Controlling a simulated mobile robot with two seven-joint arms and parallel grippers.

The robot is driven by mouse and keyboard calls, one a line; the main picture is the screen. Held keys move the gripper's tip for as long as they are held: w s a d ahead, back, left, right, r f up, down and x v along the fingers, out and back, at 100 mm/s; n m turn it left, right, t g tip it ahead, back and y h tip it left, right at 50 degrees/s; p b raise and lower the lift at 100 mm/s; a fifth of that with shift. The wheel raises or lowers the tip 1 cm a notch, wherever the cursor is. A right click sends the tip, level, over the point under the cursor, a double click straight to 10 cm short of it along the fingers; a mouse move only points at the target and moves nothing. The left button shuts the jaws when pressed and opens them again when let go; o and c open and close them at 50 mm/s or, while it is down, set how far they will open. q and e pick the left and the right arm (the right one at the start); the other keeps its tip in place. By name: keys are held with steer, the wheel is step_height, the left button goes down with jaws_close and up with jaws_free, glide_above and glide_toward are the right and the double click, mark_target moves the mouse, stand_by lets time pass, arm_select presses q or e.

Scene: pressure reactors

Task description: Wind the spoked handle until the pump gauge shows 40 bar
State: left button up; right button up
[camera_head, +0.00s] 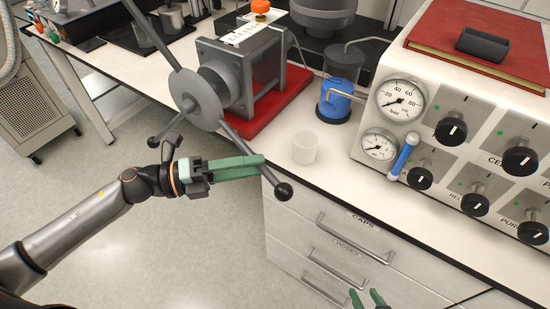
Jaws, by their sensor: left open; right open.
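The spoked handle (197,101) is a grey hub with long spokes on the front of a grey pump block (243,70). One spoke points down-right to a black ball (284,191), one down-left to another ball, and one runs up out of view. My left gripper (262,167) has green fingers, is open, and its tips overlap the down-right spoke above its ball; contact cannot be told. My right gripper (368,299) is open at the bottom edge, only its fingertips showing. A larger bar gauge (400,100) and a smaller gauge (379,146) sit on the panel; the larger needle looks low.
The pump block stands on a red base (270,108) at the bench edge. A blue-filled vessel (340,88) and white cup (305,147) stand right of it. Drawers (330,250) lie below.

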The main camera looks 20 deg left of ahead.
arm_select(q)
steer(key=shift+p+x, duration=0.4)
steer(key=shift+x, duration=2.15)
steer(key=shift+c, duration=0.2)
steer(key=shift+a, duration=0.1)
jaws_close()
